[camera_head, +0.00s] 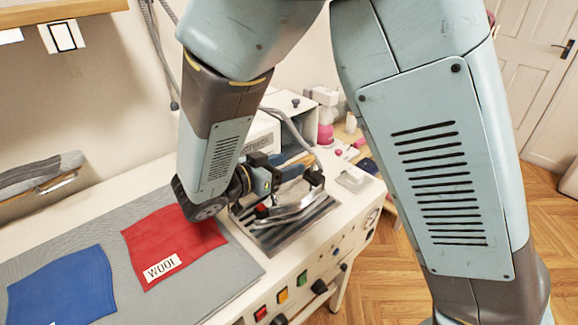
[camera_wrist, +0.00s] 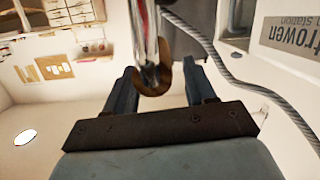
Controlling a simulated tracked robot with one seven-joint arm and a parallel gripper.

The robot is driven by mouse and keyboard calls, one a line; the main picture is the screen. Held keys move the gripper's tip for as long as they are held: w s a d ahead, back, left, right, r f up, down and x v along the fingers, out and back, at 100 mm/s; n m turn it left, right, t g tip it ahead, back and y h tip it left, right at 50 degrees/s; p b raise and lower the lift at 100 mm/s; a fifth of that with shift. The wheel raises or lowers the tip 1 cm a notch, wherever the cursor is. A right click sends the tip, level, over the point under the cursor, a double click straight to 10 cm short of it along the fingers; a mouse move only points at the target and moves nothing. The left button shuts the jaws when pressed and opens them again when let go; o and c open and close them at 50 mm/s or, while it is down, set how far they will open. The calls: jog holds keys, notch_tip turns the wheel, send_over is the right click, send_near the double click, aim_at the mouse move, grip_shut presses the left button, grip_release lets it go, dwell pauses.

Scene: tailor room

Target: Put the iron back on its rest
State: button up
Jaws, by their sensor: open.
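The iron (camera_head: 292,211) shows in the head view as a silver body at the ribbed dark rest (camera_head: 268,238), on the right part of the ironing table. My arm hides part of it, so I cannot tell how squarely it sits. My gripper (camera_head: 301,177) is at the iron, its fingers pointing right. In the wrist view my gripper (camera_wrist: 160,66) is open. A chrome bar with a brown, curved end (camera_wrist: 156,78) stands between its two fingers, with gaps on both sides. It seems to be part of the iron.
A red cloth marked WOOL (camera_head: 165,245) and a blue cloth (camera_head: 65,290) lie on the grey pad (camera_head: 225,285). A steam station box (camera_wrist: 290,38) and a grey cable (camera_wrist: 225,72) are close to the gripper. Buttons line the table front.

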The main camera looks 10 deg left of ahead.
jog(key=v, duration=1.1)
jog(key=shift+s+a, duration=0.25)
jog(key=shift+s, duration=0.1)
jog(key=shift+r, duration=0.15)
jog(key=w+d+r+n+g+y, duration=0.1)
jog(key=w+d+r+g, duration=0.15)
jog(key=d, duration=0.45)
jog(key=w+d+r+g+y, duration=0.1)
jog(key=d+g, duration=0.3)
jog(key=d, duration=0.3)
jog(key=w+d+r+n+g+y, duration=0.1)
jog(key=w+d+r+g, duration=0.15)
jog(key=d, duration=0.55)
jog(key=s+d+r+n+t+y, duration=0.1)
jog(key=s+d+r+n+y, duration=0.1)
jog(key=d, duration=0.6)
jog(key=s+d+r+n+t+y, duration=0.1)
jog(key=s+d+r+n+y, duration=0.2)
jog(key=d, duration=0.6)
notch_tip(320, 180, up, 2)
jog(key=s+y, duration=0.2)
jog(key=s, duration=0.1)
jog(key=shift+d+r+t+y, duration=0.2)
jog(key=shift+t+y, duration=0.1)
jog(key=shift+t, duration=0.1)
